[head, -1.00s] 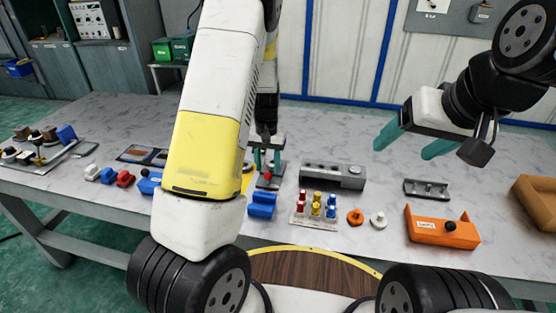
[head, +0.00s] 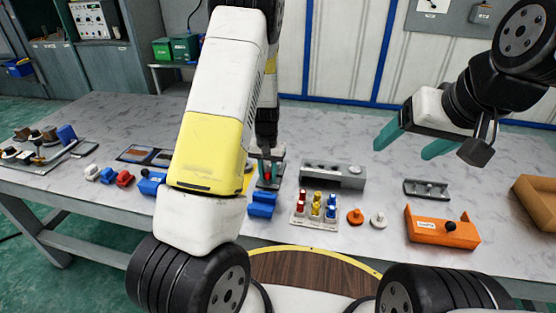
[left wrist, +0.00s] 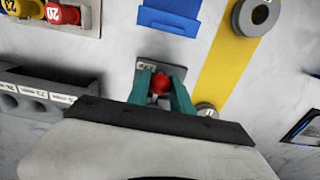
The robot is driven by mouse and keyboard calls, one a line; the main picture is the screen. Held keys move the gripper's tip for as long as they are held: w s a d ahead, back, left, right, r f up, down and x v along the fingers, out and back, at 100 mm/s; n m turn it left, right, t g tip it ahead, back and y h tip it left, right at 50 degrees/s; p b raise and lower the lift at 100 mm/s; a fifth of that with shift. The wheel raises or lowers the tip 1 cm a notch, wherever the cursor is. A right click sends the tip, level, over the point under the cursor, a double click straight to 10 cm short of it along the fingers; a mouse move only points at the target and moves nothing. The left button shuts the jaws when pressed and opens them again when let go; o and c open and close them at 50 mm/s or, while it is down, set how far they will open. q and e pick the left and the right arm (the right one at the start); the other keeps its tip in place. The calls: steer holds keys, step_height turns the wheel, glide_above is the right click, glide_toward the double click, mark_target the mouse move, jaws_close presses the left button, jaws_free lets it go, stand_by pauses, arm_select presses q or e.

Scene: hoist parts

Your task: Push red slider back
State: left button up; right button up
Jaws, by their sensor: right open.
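The red slider shows as a round red knob (left wrist: 160,84) on a small dark grey plate (left wrist: 149,64) with a label. In the head view the plate (head: 270,182) lies near the middle of the table. My left gripper (head: 267,168) points down at it, its teal fingers low over the plate. In the left wrist view my left gripper (left wrist: 161,88) has one finger on each side of the knob, seemingly closed against it. The slider's lower part is hidden. My right gripper (head: 408,142) is open and empty above the table at the right.
A blue block (head: 262,204) lies just in front of the plate. A grey block with holes (head: 333,174) and a tray of coloured pegs (head: 300,222) stand to the right. An orange block (head: 442,230) is further right. The table behind the plate is largely clear.

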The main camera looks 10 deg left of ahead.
arm_select(q)
steer(key=shift+w, duration=0.4)
stand_by(1.0)
steer(key=o, duration=0.9)
steer(key=shift+o, duration=0.2)
steer(key=shift+s+r, duration=0.1)
steer(key=shift+r, duration=3.4)
